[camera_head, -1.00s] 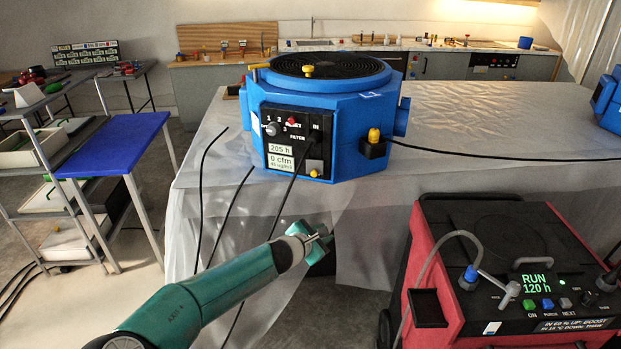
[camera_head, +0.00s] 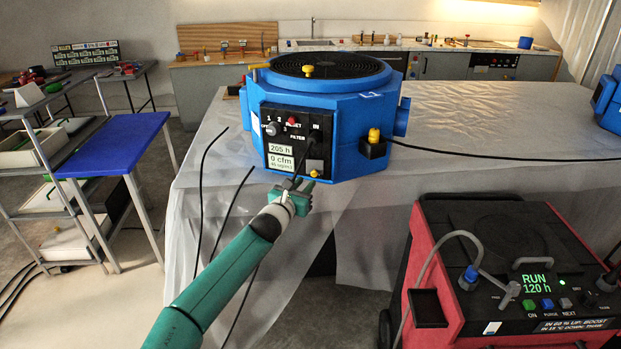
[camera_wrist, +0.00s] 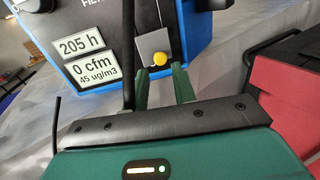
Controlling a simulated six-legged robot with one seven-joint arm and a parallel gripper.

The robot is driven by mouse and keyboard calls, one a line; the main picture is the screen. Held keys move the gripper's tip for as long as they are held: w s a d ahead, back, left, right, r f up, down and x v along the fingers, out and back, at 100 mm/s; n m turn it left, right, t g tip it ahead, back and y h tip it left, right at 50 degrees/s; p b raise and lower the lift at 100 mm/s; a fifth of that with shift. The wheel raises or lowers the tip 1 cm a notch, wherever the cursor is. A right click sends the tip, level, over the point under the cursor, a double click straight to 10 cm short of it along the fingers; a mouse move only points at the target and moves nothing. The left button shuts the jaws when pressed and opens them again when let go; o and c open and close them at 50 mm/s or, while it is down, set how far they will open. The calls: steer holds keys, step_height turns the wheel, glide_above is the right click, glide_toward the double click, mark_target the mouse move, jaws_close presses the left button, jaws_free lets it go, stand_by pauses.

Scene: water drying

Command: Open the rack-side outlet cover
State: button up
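The outlet cover is a small grey square plate (camera_head: 315,165) at the lower right of the black panel on the blue machine (camera_head: 355,140). It looks closed. A yellow knob (camera_head: 314,173) sits at its lower edge. In the wrist view the grey cover (camera_wrist: 153,42) and yellow knob (camera_wrist: 159,59) are straight ahead of the fingers. My gripper (camera_head: 300,185) is just below and in front of the panel's lower right. In the wrist view my gripper (camera_wrist: 161,68) has its two green fingers apart with nothing between them. The knob appears just beyond the fingertips; contact cannot be told.
A black cord (camera_wrist: 128,45) runs down from the panel, close to the left finger. The plastic-covered table (camera_head: 460,115) carries the blue machine. A red and black unit (camera_head: 500,240) stands at the right. A blue-topped stand (camera_head: 120,140) is at the left.

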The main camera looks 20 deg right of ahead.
mark_target(314, 174)
steer(key=shift+x, duration=2.35)
jaws_close()
